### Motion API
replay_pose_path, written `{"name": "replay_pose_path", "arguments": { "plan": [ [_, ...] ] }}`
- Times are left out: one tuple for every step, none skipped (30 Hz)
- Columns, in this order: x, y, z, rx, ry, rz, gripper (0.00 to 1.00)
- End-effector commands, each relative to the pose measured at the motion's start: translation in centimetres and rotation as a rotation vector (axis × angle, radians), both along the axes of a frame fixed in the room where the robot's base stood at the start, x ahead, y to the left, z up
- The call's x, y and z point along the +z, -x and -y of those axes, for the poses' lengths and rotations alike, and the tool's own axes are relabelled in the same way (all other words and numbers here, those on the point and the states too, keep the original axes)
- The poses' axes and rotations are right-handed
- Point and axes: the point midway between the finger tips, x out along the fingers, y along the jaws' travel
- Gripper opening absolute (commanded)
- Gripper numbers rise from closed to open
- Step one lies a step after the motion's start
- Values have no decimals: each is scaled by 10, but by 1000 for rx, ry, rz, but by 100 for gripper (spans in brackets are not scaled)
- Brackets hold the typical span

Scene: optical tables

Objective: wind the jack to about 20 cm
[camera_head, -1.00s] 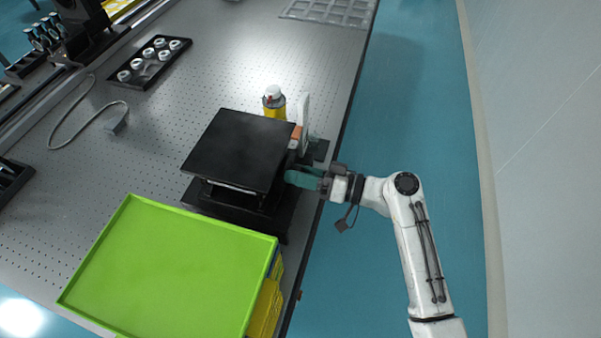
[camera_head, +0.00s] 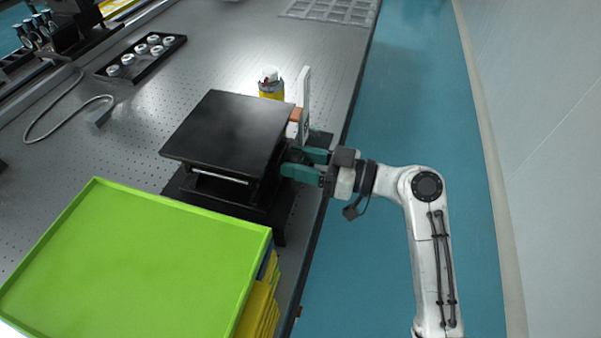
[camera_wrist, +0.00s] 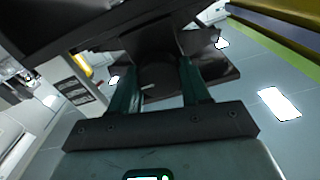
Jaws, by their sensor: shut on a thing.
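The black lab jack (camera_head: 228,137) stands on the optical table, its flat square top plate raised above its dark base. In the head view my gripper (camera_head: 288,163) reaches in from the right, at the jack's right side just under the top plate. Its two green fingers are shut on the jack's knob, which the plate and fingers mostly hide in the head view. In the wrist view the fingers stand on either side of the dark round knob (camera_wrist: 160,82), and the jack's plate (camera_wrist: 70,25) covers the upper left. I cannot read the plate's height.
A green tray (camera_head: 130,265) on yellow bins (camera_head: 262,305) stands in front of the jack. A yellow bottle with a white cap (camera_head: 271,84) and an upright pale panel (camera_head: 304,100) stand close behind it. Right of the table edge is open floor (camera_head: 415,120).

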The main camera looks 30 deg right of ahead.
Motion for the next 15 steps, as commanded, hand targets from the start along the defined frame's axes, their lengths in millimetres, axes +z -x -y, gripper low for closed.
{"name": "replay_pose_path", "arguments": {
  "plan": [
    [-5, 0, 1, -1, 17, 18, 16],
    [-4, 0, 1, -1, 26, 27, 16],
    [-4, 0, 0, -1, 36, 37, 16],
    [-3, 0, 0, -1, 43, 44, 16],
    [-3, 0, 0, -1, 49, 49, 16],
    [-3, 0, 0, -1, 57, 55, 16],
    [-2, 0, 0, -1, 61, 59, 16],
    [-2, 0, 0, -1, 65, 64, 16],
    [-2, 0, 0, -1, 69, 68, 16],
    [-1, 0, 0, -1, 72, 70, 16],
    [-1, 0, 0, -1, 74, 72, 16],
    [-1, 0, 0, -1, 75, 73, 16],
    [0, 0, 0, -1, 77, 75, 16],
    [0, 0, 0, -1, 77, 75, 16],
    [0, 0, 0, -1, 77, 76, 16]
  ]
}}
